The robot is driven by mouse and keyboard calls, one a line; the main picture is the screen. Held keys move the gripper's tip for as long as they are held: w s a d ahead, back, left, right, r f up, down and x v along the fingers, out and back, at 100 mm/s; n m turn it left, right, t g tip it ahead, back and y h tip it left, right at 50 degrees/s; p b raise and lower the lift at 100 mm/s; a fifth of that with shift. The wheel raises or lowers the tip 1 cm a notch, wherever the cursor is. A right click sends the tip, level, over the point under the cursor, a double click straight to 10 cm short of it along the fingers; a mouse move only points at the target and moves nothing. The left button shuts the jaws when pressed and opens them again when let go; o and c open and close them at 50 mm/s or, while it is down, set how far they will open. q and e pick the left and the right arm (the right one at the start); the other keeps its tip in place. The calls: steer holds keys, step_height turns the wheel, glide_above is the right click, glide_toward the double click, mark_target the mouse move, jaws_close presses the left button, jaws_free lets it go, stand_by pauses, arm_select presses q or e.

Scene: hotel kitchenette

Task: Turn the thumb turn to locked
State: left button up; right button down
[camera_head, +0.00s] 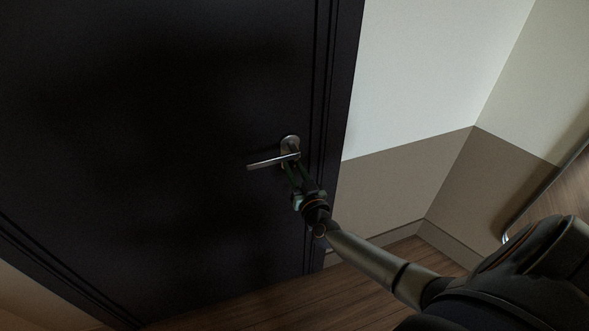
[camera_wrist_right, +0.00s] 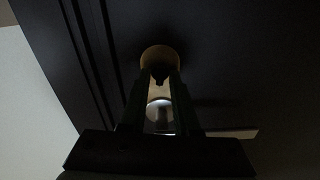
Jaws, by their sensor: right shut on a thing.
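A dark door (camera_head: 160,130) carries a metal lever handle (camera_head: 268,161) on a round plate, with the lever pointing left. The thumb turn's round plate (camera_wrist_right: 160,57) shows in the right wrist view, at the fingertips. My right gripper (camera_head: 288,166) reaches the door just below the handle's plate; its fingers (camera_wrist_right: 160,77) are shut on the thumb turn. The fingers and the dim light hide most of the thumb turn, so I cannot tell its angle. My left gripper is in neither view.
The lever handle (camera_wrist_right: 236,134) lies close to my right fingers. The door frame (camera_head: 338,90) and a white and brown wall (camera_head: 395,190) stand to the right. The wooden floor (camera_head: 250,305) in front of the door is clear where it shows.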

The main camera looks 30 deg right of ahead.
steer(key=m, duration=0.4)
steer(key=shift+d+f+m+b, duration=0.1)
steer(key=shift+m+b, duration=1.7)
steer(key=shift+m, duration=4.4)
steer(key=c, duration=0.7)
jaws_free()
steer(key=shift+o, duration=0.2)
